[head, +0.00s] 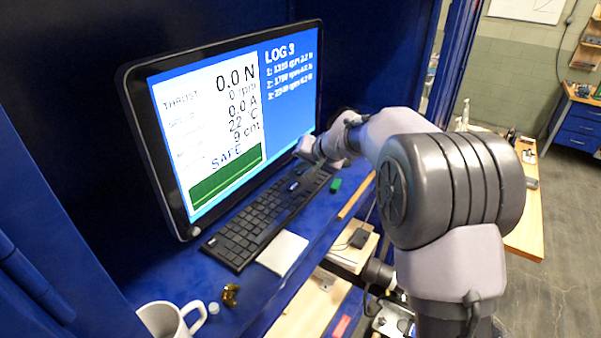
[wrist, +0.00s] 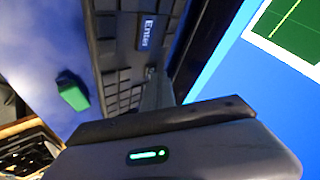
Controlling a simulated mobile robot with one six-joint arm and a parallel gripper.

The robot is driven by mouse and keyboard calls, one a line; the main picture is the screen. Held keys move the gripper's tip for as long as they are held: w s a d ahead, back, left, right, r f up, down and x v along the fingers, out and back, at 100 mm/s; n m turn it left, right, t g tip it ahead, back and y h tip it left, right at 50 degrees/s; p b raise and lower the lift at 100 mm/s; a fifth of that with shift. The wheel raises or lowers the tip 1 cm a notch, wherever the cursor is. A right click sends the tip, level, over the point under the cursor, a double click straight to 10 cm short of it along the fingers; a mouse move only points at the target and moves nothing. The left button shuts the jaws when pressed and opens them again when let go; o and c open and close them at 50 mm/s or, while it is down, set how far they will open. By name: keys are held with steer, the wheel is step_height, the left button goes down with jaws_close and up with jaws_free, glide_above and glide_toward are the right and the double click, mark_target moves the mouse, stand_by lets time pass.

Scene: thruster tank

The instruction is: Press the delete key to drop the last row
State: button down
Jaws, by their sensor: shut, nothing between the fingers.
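The black keyboard (head: 250,222) lies on the blue shelf below the monitor (head: 180,212). The screen reads LOG 3 with several lines of values, numbered 1 to 3, and SAFE on the left. My gripper (wrist: 158,88) is shut and empty, with its narrow fingertips over the keyboard in the wrist view. A blue key marked Enter (wrist: 147,32) shows just above the fingertips in that view. I cannot make out a delete key. I cannot tell whether the fingertips touch a key. In the head view my arm covers the keyboard's far end.
A small green block (wrist: 72,92) lies on the shelf beside the keyboard; it also shows in the head view (head: 335,185). A white pad (head: 283,252) lies at the keyboard's front edge. A white mug (head: 168,320) and small brass piece (head: 231,294) are nearer. The monitor stands close behind.

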steer(key=shift+f, duration=0.15)
stand_by(0.4)
steer(key=shift+r+p, duration=0.3)
steer(key=shift+r, duration=0.5)
step_height(320, 180, up, 5)
steer(key=p, duration=0.3)
steer(key=shift+r, duration=0.1)
steer(key=shift+f, duration=0.2)
